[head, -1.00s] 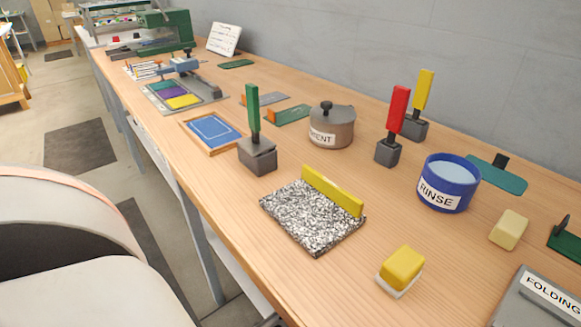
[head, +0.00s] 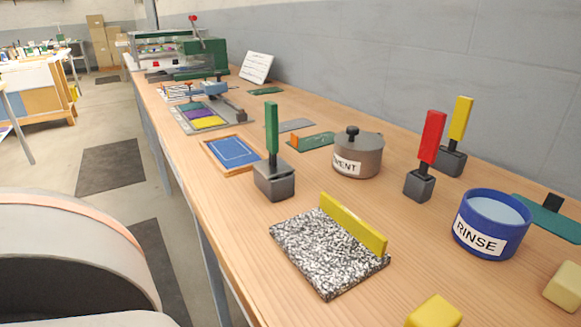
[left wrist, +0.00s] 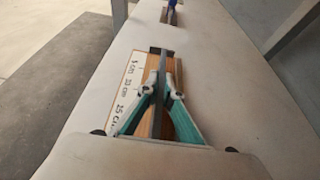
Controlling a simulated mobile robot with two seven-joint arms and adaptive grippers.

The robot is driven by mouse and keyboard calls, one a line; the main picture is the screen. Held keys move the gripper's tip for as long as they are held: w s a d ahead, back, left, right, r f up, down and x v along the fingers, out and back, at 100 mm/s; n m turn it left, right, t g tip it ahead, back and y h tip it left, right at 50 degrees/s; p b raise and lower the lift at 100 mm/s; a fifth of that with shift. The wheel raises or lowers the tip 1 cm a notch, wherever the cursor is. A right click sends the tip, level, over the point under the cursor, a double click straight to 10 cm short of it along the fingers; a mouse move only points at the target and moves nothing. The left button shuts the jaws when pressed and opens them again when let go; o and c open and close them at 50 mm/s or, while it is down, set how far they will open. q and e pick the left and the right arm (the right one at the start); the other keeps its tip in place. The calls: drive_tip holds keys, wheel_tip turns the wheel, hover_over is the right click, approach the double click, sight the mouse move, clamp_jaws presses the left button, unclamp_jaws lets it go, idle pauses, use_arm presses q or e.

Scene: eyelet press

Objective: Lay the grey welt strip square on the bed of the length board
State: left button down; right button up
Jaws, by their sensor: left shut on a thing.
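My left gripper (left wrist: 160,91) shows in the left wrist view, its teal fingers shut on the grey welt strip (left wrist: 158,118). The strip runs lengthwise along the length board (left wrist: 126,98), over its wooden bed (left wrist: 179,72). The board has a white scale with centimetre marks on its left and a dark piece at its far end. I cannot tell whether the strip touches the bed. The fingers hide part of the strip and bed. Neither gripper nor the length board can be made out in the head view.
In the wrist view, the board lies on a pale surface (left wrist: 90,125) with free room around it. The head view shows a wooden bench (head: 235,215) with a speckled slab (head: 320,255), a cement pot (head: 358,158), a blue rinse bowl (head: 489,225) and upright handled tools.

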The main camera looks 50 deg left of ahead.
use_arm(q)
drive_tip(key=c, duration=2.2)
unclamp_jaws()
drive_tip(key=shift+c, duration=0.2)
use_arm(e)
drive_tip(key=shift+f, duration=0.15)
use_arm(q)
drive_tip(key=shift+d+r, duration=0.15)
drive_tip(key=shift+d, duration=0.05)
drive_tip(key=p+v, duration=0.1)
drive_tip(key=v, duration=0.3)
drive_tip(key=shift+w+r, duration=0.1)
drive_tip(key=shift+r, duration=0.1)
drive_tip(key=p+v, duration=0.1)
drive_tip(key=v, duration=0.6)
drive_tip(key=shift+f, duration=0.2)
drive_tip(key=shift+d, duration=0.25)
use_arm(e)
drive_tip(key=shift+s+d+f+n+g+h, duration=0.2)
drive_tip(key=shift+s+d+f, duration=0.15)
drive_tip(key=shift+d+f, duration=0.15)
drive_tip(key=shift+s+d+f+n+g+h, duration=0.1)
drive_tip(key=shift+s+d+f+n+g, duration=0.1)
drive_tip(key=shift+s+d+f, duration=0.3)
drive_tip(key=shift+w+d+r, duration=0.1)
drive_tip(key=shift+w+r, duration=0.25)
